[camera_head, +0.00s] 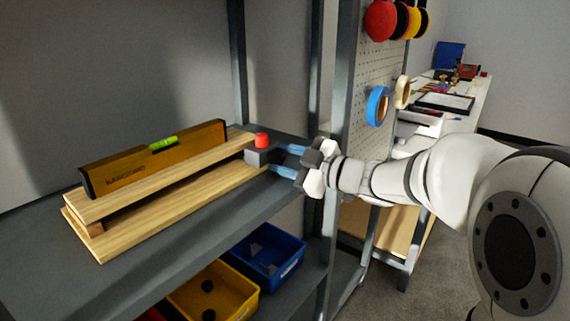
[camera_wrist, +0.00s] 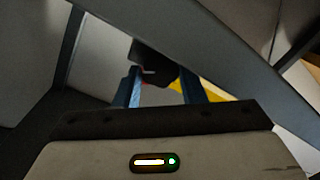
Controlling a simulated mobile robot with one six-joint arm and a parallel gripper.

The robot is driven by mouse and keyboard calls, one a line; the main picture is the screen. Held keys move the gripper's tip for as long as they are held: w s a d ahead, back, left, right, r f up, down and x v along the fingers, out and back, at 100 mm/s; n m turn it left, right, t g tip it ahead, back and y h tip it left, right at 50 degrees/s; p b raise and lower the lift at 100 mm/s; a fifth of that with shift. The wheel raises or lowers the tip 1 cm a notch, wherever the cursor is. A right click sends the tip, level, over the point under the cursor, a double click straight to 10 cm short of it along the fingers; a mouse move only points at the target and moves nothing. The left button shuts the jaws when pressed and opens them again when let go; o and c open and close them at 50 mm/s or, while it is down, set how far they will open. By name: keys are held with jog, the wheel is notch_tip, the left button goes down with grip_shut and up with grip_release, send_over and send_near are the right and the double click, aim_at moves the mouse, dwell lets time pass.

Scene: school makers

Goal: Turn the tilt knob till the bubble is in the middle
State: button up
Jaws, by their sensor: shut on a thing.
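An orange-brown spirit level (camera_head: 150,162) with a green vial (camera_head: 163,143) lies along a wooden tilt board (camera_head: 160,180). The bubble's place in the vial is too small to tell. At the board's right end is a grey block (camera_head: 257,157) with a red cylinder (camera_head: 262,140) on top. My gripper (camera_head: 274,159) reaches in from the right, with its blue fingers at this block. The knob is not clearly seen in the head view.
The board stands on a grey shelf (camera_head: 120,260). Blue (camera_head: 289,268) and yellow (camera_head: 240,303) bins sit below. A grey post (camera_head: 338,130) and pegboard with tape rolls (camera_head: 377,106) stand close behind my wrist. A workbench is farther back.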

jog(key=shift+f+n, duration=0.1)
jog(key=shift+n, duration=0.5)
jog(key=shift+b, duration=0.35)
jog(key=o, duration=1)
